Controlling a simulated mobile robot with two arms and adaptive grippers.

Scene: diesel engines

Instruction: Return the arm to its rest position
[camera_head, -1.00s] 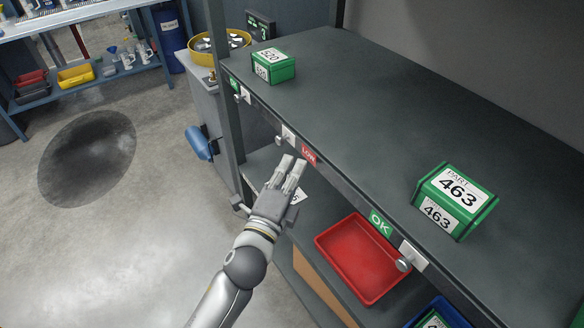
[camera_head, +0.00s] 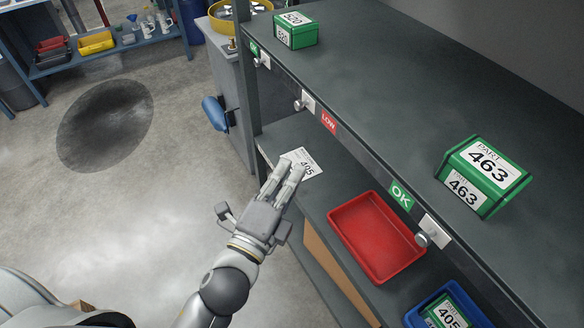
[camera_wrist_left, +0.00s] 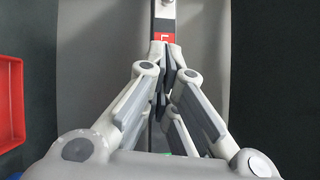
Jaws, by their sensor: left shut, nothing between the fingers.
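My left gripper (camera_head: 284,178) is shut and empty in the head view. It is in front of the shelf, over the near edge of the lower shelf as seen here. Its fingertips overlap a white card (camera_head: 303,163) lying on the lower shelf, whose number is partly hidden. In the left wrist view the fingers (camera_wrist_left: 163,52) come together with nothing between them, and a red label (camera_wrist_left: 165,39) shows beyond the tips. My right gripper is in neither view.
Green boxes marked 463 (camera_head: 482,177) and 520 (camera_head: 295,30) sit on the upper shelf (camera_head: 400,90). Below are a red tray (camera_head: 375,237) and a blue bin (camera_head: 446,300). Knobs and a LOW label (camera_head: 328,121) line the shelf edge. Open floor (camera_head: 150,220) lies left.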

